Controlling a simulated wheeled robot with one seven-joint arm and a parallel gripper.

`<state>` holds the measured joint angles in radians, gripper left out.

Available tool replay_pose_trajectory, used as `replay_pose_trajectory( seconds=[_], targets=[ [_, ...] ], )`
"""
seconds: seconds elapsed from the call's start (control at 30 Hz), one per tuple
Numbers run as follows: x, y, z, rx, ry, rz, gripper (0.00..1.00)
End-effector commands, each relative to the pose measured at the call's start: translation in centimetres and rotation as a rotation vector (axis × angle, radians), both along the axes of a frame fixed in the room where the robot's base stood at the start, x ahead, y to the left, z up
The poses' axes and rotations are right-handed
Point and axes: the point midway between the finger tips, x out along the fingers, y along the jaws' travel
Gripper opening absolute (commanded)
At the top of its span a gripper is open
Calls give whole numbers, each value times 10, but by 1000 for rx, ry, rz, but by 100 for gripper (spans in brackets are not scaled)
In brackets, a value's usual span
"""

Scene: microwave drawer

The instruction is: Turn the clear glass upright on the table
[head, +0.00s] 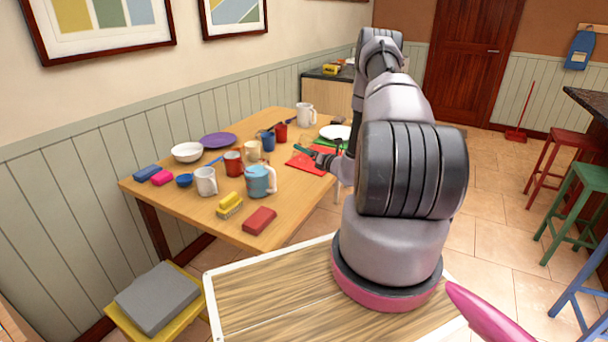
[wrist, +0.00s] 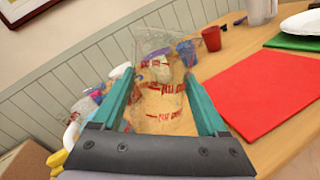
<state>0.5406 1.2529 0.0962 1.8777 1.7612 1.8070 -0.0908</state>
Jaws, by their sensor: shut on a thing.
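The clear glass (wrist: 158,100), with red lettering, is between the two green fingers of my gripper (wrist: 157,77) in the wrist view. My gripper is shut on it. Objects behind show through its wall. I cannot tell its exact tilt or whether it touches the table. In the head view my gripper (head: 307,151) is over the right part of the wooden table (head: 290,185), beside a red mat (head: 303,162); the glass is too faint there to make out.
Mugs and cups crowd the table: a red cup (head: 281,131), a blue cup (head: 268,140), a white mug (head: 305,114) and a light-blue mug (head: 259,181). A white plate (head: 336,132) is at the right. The red mat (wrist: 270,97) is bare in the wrist view.

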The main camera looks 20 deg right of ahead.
Motion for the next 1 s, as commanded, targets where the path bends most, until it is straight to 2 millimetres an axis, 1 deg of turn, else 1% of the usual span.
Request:
replay_pose_trajectory(
  seconds=[0.17, 0.27, 0.5, 0.6, 0.7, 0.93, 1.0],
  targets=[
    [0, 0, 0, -1, -1, -1, 27],
    [0, 0, 0, 50, 15, 0, 27],
    [0, 0, 0, 381, 118, -1, 27],
    [0, 0, 0, 468, 146, 0, 27],
    [0, 0, 0, 498, 157, 1, 27],
    [0, 0, 0, 505, 158, 0, 27],
    [0, 0, 0, 548, 172, 0, 27]
  ],
)
